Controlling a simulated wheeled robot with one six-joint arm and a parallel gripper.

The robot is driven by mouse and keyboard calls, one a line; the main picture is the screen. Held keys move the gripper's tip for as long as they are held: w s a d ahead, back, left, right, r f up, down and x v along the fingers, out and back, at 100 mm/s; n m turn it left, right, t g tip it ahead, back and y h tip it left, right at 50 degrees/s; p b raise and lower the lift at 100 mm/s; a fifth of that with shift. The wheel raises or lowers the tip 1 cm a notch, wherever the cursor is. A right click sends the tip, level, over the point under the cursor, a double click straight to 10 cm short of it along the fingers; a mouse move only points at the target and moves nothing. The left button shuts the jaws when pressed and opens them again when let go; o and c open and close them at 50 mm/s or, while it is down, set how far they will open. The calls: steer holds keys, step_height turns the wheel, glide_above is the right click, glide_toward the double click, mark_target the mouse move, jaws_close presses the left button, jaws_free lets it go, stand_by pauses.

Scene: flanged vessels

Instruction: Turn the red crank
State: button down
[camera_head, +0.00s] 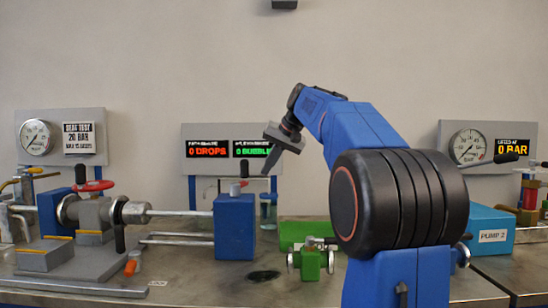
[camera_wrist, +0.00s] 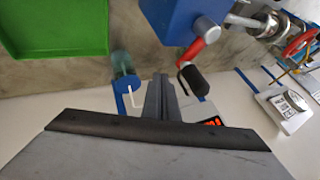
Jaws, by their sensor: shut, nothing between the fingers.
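The red crank (camera_head: 238,184) sits on top of the blue block (camera_head: 234,228) in the head view, with its black handle (camera_head: 244,170) pointing up. In the wrist view the red crank arm (camera_wrist: 200,50) comes off a grey shaft on the blue block, and its black grip (camera_wrist: 192,80) is at the arm's end. My gripper (camera_head: 268,168) is shut and empty, pointing down just right of the handle. In the wrist view its fingers (camera_wrist: 164,90) are together beside the black grip, with a small gap apparent. I cannot tell the depth between them.
A horizontal rod (camera_head: 175,212) joins the blue block to a flanged vessel with a red handwheel (camera_head: 93,186) at left. A green tray (camera_wrist: 55,25) and a small green valve (camera_head: 310,262) are right of the block. A clear jar (camera_wrist: 122,65) stands close to the fingers.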

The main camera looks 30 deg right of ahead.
steer(key=shift+w+a+r, duration=0.1)
steer(key=shift+w+a, duration=0.45)
steer(key=shift+a, duration=0.2)
steer(key=shift+w+a+r, duration=0.1)
steer(key=shift+w+a, duration=0.45)
steer(key=shift+a, duration=0.2)
steer(key=shift+w+n+y, duration=0.25)
steer(key=shift+n+y, duration=0.05)
steer(key=shift+n, duration=0.1)
steer(key=shift+w, duration=0.15)
